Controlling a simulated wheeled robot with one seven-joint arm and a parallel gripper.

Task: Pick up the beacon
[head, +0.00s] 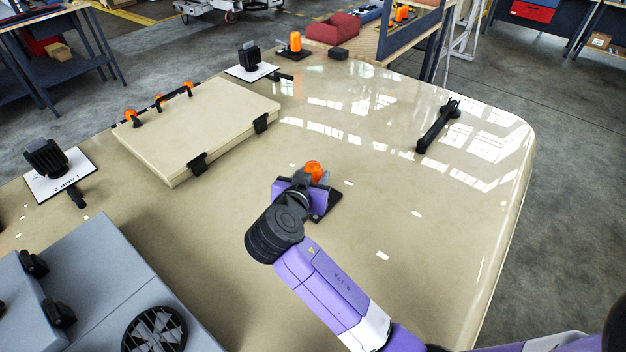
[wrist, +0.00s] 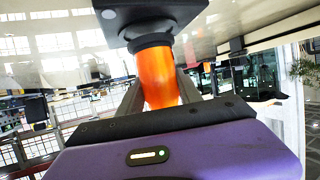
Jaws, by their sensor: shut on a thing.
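The beacon is an orange dome; in the head view its top (head: 314,169) shows just past my gripper (head: 308,182), near the middle of the pale roof panel (head: 390,230). In the wrist view the orange beacon (wrist: 160,78) stands between my two grey fingers, and my gripper is shut on it. The beacon has a dark collar and joins a black square plate (wrist: 118,14), which appears at the top of this upside-down view. In the head view part of the dark plate (head: 328,207) shows beside my gripper. I cannot tell whether it touches the panel.
A hinged beige hatch (head: 215,125) lies left of my gripper. Black lamps on white cards stand at the far left (head: 45,158) and the back (head: 250,58). Another orange beacon (head: 295,42) is at the back. A black handle (head: 437,126) lies right; the panel between is clear.

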